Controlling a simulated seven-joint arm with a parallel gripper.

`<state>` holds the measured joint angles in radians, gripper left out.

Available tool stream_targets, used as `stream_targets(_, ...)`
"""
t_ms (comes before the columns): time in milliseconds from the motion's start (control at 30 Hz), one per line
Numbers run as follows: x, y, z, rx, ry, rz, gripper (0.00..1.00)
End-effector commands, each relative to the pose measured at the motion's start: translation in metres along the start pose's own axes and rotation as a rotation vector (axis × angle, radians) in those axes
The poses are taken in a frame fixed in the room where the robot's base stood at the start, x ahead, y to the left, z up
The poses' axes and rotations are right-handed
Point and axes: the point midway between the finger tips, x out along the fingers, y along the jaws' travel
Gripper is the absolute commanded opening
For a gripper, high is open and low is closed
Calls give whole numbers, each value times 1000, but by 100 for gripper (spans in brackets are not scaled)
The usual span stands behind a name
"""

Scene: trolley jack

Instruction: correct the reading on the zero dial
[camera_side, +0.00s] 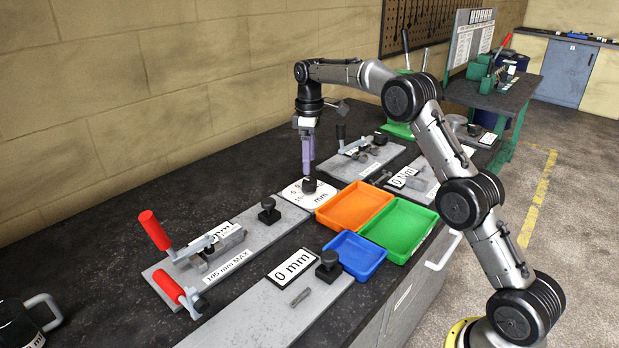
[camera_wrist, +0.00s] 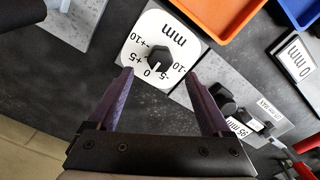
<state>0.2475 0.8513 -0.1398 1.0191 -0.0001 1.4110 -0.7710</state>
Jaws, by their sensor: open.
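The zero dial is a white square plate (camera_side: 297,196) marked in mm, lying on the bench below my gripper. In the wrist view the dial plate (camera_wrist: 183,27) shows marks for 0, +5, +10, -5 and -10, upside down. A black faceted knob (camera_wrist: 160,58) stands at its middle; its pointer is too small to read surely. My gripper (camera_side: 308,170) points down close over the knob in the side view. In the wrist view the purple fingers of my gripper (camera_wrist: 160,77) are apart, with nothing between their tips; the knob shows just beyond them.
Orange (camera_side: 355,206), green (camera_side: 400,229) and blue (camera_side: 354,254) trays stand right of the dial. A plate with red-handled clamps (camera_side: 155,231) and a "0 mm" display (camera_side: 291,266) lie nearer the camera. Another fixture (camera_side: 362,151) stands behind. The dark bench left of the dial is clear.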

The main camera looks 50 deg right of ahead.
Motion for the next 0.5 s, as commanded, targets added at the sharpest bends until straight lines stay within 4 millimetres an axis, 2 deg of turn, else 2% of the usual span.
stream_targets(33, 11, -1, 1, 0, -4, -4, 83)
stream_targets(200, 39, -1, 1, 0, -2, -2, 83)
stream_targets(333, 53, 0, 0, 0, -1, -1, 83)
stream_targets(500, 62, 0, 0, 0, -1, -1, 83)
